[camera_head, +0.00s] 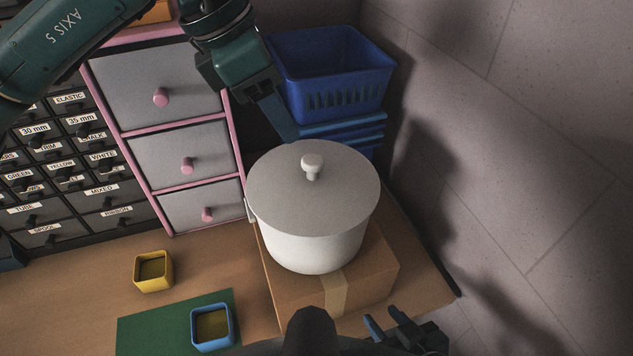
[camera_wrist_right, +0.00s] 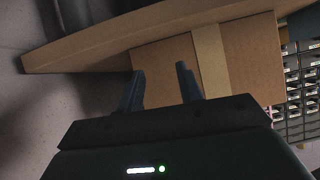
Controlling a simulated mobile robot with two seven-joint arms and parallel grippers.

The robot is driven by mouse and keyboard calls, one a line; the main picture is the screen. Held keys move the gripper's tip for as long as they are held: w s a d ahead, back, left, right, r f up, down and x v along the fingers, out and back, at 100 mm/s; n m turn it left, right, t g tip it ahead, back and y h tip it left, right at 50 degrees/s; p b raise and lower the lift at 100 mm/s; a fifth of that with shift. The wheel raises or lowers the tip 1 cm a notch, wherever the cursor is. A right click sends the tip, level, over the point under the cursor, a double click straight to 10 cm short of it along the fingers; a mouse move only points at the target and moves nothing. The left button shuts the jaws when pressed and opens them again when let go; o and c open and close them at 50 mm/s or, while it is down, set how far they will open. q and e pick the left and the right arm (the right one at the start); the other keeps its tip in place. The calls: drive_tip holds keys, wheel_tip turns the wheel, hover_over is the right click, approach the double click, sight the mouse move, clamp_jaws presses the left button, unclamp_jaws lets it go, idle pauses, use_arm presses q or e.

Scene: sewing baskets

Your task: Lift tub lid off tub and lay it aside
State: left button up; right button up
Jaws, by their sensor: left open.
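The tub (camera_head: 308,250) is round and white and stands upright on a cardboard box. The tub lid (camera_head: 270,195), a flat grey disc with a pale knob (camera_head: 312,165) at its middle, lies on top and covers the tub's opening. My left gripper (camera_head: 288,128) reaches in from the upper left, behind the knob. It is open, with its fingertips close to the lid's back edge; I cannot tell if they touch. My right gripper (camera_head: 382,317) is low at the right, in front of the box; the right wrist view shows its fingers (camera_wrist_right: 160,88) apart and empty.
The cardboard box (camera_head: 290,290) sits on the wooden table (camera_head: 90,290). Blue baskets (camera_head: 340,75) are stacked behind the tub, and pink-edged drawers (camera_head: 180,150) stand to its left. A yellow pot (camera_head: 153,270) and a blue pot (camera_head: 212,325) stand left of the box.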

sight(312, 159)
use_arm(q)
drive_tip(key=b+x, duration=0.2)
drive_tip(key=x, duration=0.4)
drive_tip(key=shift+d+f, duration=0.1)
drive_tip(key=shift+f, duration=0.05)
use_arm(e)
drive_tip(key=shift+w+a+f+m, duration=0.1)
drive_tip(key=shift+w+f+m, duration=0.05)
drive_tip(key=shift+f, duration=0.35)
drive_tip(key=shift+w+f+m, duration=0.15)
drive_tip(key=shift+f, duration=0.3)
use_arm(q)
drive_tip(key=shift+w+d+f, duration=0.2)
drive_tip(key=shift+f, duration=0.2)
use_arm(e)
drive_tip(key=shift+w+r, duration=0.1)
drive_tip(key=shift+r, duration=0.15)
use_arm(q)
drive_tip(key=b+x, duration=0.1)
drive_tip(key=x, duration=0.3)
drive_tip(key=shift+w+d+f, duration=0.1)
drive_tip(key=shift+w+f, duration=0.05)
drive_tip(key=shift+w, duration=0.1)
use_arm(e)
drive_tip(key=shift+f, duration=0.55)
use_arm(q)
drive_tip(key=shift+c, duration=0.2)
drive_tip(key=c, duration=1)
